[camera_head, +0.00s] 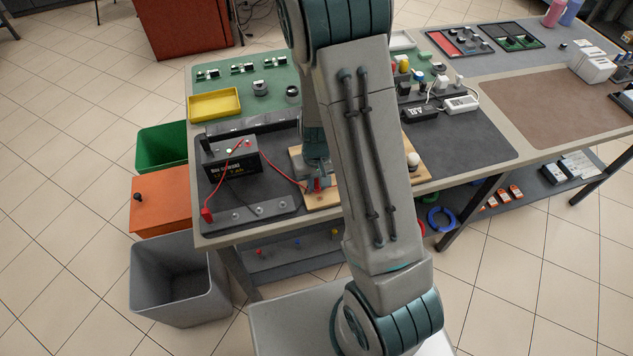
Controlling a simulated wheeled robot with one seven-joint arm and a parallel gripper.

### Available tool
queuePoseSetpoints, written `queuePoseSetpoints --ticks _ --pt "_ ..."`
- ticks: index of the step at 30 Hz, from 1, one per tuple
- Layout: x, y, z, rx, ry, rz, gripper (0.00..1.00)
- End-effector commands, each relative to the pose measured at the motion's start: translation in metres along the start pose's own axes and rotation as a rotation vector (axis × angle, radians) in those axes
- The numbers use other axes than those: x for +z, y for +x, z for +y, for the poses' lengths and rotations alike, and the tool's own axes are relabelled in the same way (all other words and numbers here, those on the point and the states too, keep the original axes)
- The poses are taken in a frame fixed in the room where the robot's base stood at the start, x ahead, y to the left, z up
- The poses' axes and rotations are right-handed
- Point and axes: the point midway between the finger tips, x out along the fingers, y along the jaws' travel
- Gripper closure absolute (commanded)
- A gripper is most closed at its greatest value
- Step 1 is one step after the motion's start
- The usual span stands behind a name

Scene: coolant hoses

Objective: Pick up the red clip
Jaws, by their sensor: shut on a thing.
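A black battery (232,160) stands on the dark mat at the left of the workbench. One red lead runs from its top to a red clip (207,214) lying at the mat's front left. Another red lead runs right, toward my gripper (317,184). My gripper points down over a light wooden board (322,201), and a small red piece shows at its fingertips. It is shut on this piece, which looks like a red clip. My arm hides most of the board and part of the grip, so I cannot tell whether the piece touches the board.
A yellow tray (214,104) sits on the green mat behind the battery. A grey metal strip with round holes (250,214) lies at the bench front. A green bin (162,147), an orange box (160,199) and a grey bin (177,278) stand left of the bench.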

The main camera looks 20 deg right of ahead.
Motion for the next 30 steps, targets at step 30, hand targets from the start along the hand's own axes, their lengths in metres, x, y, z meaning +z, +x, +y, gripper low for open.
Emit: queuePoseSetpoints --ticks 30 --pt "0.002 -0.106 0.112 0.001 0.001 0.002 1.00"
